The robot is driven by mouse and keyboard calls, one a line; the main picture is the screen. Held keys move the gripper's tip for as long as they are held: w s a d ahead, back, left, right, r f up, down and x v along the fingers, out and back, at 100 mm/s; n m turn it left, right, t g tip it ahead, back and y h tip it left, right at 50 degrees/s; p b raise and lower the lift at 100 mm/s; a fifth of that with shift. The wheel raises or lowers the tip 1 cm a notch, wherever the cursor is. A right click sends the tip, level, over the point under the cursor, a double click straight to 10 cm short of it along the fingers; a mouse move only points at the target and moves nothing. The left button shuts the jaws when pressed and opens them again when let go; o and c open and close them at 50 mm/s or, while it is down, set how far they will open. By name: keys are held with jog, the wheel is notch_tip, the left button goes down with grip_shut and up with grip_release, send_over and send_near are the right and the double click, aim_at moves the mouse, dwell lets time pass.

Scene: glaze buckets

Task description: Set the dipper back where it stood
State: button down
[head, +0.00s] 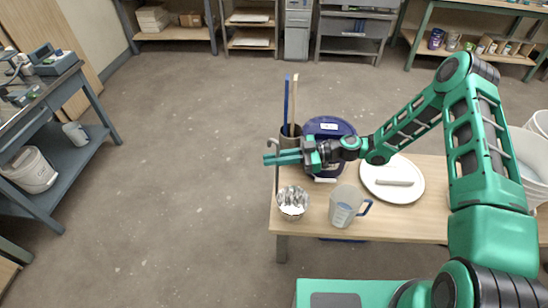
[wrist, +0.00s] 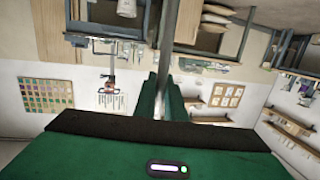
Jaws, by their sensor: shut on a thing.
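My gripper (head: 284,158) is shut on a thin grey metal handle, which I take as the dipper's (head: 276,181). The handle has a hooked top just above my fingers and runs down near the table's left edge. In the wrist view the handle (wrist: 181,50) passes upright between my green fingers. A shiny silver cup (head: 292,203) shows at the handle's lower end, by the table's front left corner; it seems to be the dipper's bowl, but the join is unclear. I cannot tell whether it touches the table. A dark blue bucket (head: 330,126) with a label stands behind my gripper.
The wooden table (head: 430,227) holds a measuring jug (head: 344,206) with a blue handle close right of the silver cup, a white round plate (head: 408,190) with a grey bar, and a dark pot (head: 290,140) with a blue and a wooden stick. Floor left of the table is clear.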

jog(key=shift+f, duration=0.35)
dwell(0.4)
jog(key=c, duration=1)
grip_release()
jog(key=shift+w+d+r, duration=0.3)
jog(key=shift+w+d, duration=0.05)
jog(key=shift+d, duration=2.1)
jog(key=shift+w+d+r, duration=0.3)
jog(key=shift+w+d, duration=0.05)
jog(key=shift+d, duration=2.15)
jog(key=shift+w+d+r, duration=0.3)
jog(key=shift+w+d, duration=0.05)
jog(key=shift+d, duration=2.1)
